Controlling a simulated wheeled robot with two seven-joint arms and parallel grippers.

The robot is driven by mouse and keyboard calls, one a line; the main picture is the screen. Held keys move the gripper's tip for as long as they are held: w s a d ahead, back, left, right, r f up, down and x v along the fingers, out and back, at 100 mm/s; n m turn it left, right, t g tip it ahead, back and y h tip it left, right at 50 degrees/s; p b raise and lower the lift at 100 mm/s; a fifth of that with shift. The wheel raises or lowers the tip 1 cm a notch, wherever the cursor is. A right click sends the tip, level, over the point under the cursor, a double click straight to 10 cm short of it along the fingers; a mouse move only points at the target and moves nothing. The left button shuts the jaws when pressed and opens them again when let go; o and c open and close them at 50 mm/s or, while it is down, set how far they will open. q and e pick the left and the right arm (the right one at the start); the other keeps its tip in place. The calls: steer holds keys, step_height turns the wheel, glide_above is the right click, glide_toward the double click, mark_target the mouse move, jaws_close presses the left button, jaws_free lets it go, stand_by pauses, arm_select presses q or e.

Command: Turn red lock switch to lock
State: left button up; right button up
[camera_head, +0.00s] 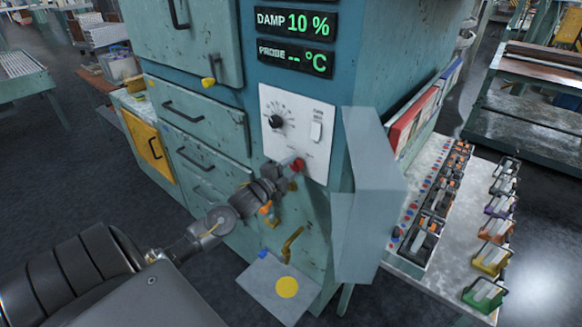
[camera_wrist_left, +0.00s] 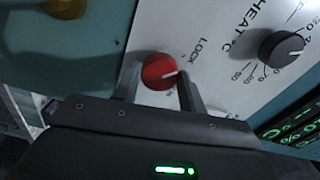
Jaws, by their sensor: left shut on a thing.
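The red lock switch (camera_head: 298,165) is a round knob at the bottom of the white control panel (camera_head: 302,108) on the teal machine. It also shows in the left wrist view (camera_wrist_left: 158,70), with a white pointer line facing right and the printed word LOCK above and to its right. My left gripper (camera_head: 289,168) is at the panel, its two fingers on either side of the red knob (camera_wrist_left: 160,88), shut on it. The fingers hide part of the label below the knob. My right gripper does not show in either view.
A black heat dial (camera_head: 276,121) and a white rocker switch (camera_head: 316,131) sit above the knob. A pale box-like part (camera_head: 370,190) juts out right of the panel. A brass lever (camera_head: 292,244) and a small shelf (camera_head: 262,285) are below. Drawers lie left.

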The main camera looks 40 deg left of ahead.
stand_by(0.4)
arm_select(q)
steer(key=o, duration=1)
steer(key=shift+s, duration=0.1)
steer(key=shift+s+f, duration=0.15)
steer(key=shift+s, duration=0.1)
steer(key=shift+s+d+b, duration=0.1)
steer(key=shift+s+b, duration=1.65)
steer(key=shift+s, duration=3.35)
